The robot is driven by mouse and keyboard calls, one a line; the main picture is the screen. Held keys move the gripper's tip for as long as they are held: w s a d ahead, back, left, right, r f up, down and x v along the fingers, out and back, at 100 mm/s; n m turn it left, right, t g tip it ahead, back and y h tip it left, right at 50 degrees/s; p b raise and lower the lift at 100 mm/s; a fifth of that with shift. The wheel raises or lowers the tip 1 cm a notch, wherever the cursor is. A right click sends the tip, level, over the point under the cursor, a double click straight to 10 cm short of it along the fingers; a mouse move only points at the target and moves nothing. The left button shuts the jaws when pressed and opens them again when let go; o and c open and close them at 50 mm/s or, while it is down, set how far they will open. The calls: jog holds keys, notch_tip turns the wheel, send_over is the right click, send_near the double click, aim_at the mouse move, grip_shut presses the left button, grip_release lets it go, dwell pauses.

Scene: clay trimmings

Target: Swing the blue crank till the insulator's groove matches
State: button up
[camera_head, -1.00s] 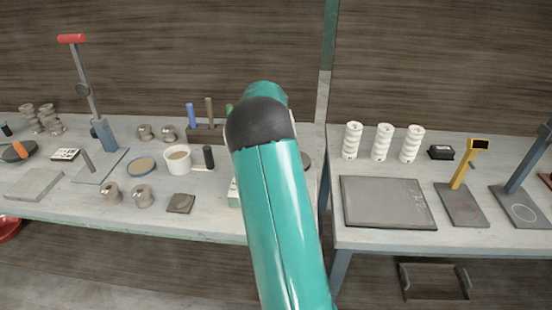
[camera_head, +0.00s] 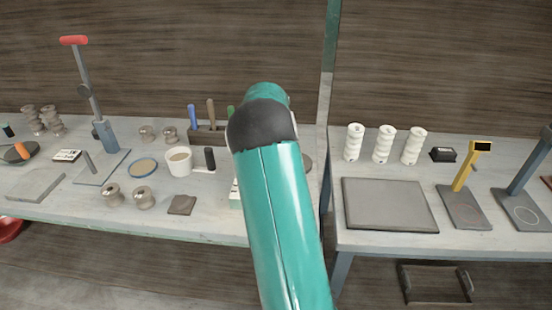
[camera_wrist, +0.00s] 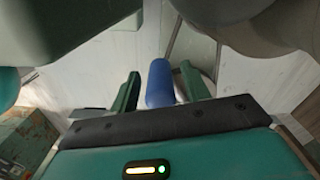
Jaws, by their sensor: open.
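In the wrist view a blue upright cylinder (camera_wrist: 159,88), which looks like the crank's handle, stands between the two green fingers of my gripper (camera_wrist: 160,76). The fingers are apart, one on each side of it; I cannot tell whether either touches it. A large rounded greyish body (camera_wrist: 225,10) fills the top right of the wrist view; I cannot tell whether it is the insulator. The groove does not show. In the head view my green arm hides my gripper and the crank.
White ribbed insulators (camera_head: 384,144) stand on the right bench beside a grey slab (camera_head: 390,204) and a yellow post (camera_head: 466,172). The left bench holds a red-handled lever press (camera_head: 86,80), a white mug (camera_head: 178,162) and a tool block (camera_head: 207,135). A gap separates the benches.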

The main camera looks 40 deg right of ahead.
notch_tip(320, 180, up, 14)
dwell(0.4)
jog(key=shift+f, duration=0.15)
dwell(0.6)
